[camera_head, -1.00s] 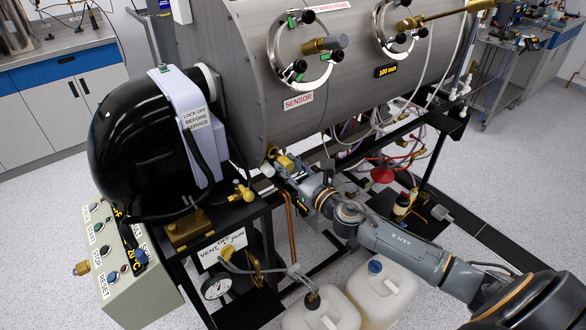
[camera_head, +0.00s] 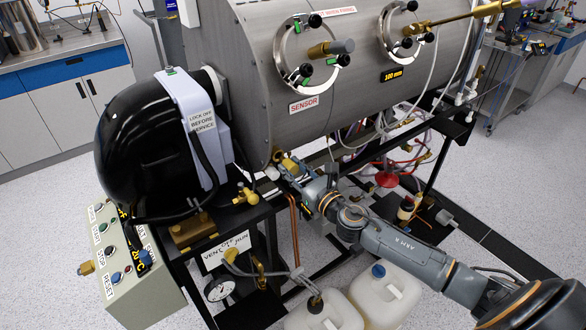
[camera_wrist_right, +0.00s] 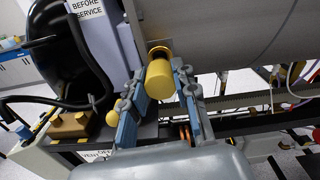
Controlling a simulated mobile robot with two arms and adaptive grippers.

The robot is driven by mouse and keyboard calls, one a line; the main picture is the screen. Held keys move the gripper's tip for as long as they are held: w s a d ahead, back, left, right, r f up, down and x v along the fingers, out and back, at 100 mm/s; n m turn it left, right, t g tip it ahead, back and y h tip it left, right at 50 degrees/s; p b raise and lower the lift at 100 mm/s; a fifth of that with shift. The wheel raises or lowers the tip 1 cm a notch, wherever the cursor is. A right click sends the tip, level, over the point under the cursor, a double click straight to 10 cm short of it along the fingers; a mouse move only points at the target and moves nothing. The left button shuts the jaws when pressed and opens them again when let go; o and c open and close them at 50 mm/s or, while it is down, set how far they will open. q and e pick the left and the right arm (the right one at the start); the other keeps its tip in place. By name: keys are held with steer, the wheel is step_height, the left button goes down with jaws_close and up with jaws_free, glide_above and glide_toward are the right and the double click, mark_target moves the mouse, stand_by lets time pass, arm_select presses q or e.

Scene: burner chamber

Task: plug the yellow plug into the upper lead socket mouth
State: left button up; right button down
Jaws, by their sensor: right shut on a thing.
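My right gripper (camera_head: 288,170) is under the lower edge of the big steel cylinder, at its left end. In the right wrist view its two fingers (camera_wrist_right: 159,92) are on either side of the yellow plug (camera_wrist_right: 161,82) and hold it. The plug also shows small in the head view (camera_head: 290,165). A brass-coloured ring (camera_wrist_right: 159,50) shows just past the plug's far end, against the cylinder's underside. I cannot tell whether the plug has entered a socket mouth, as its far end is hidden. My left gripper is not in view.
The steel cylinder (camera_head: 300,70) and the black domed housing (camera_head: 145,145) crowd the gripper from above and the left. A brass valve (camera_head: 246,195) and copper pipes (camera_head: 293,225) stand close below. White jugs (camera_head: 385,295) are on the floor in front.

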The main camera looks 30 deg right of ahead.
mark_target(286, 162)
steer(key=shift+w, duration=0.2)
stand_by(0.3)
steer(key=shift+w+a, duration=0.2)
steer(key=shift+w, duration=1.15)
steer(key=c, duration=1)
jaws_free()
steer(key=shift+w, duration=0.1)
steer(key=shift+o, duration=0.2)
steer(key=s+d, duration=0.1)
steer(key=s, duration=1.1)
steer(key=shift+d, duration=0.3)
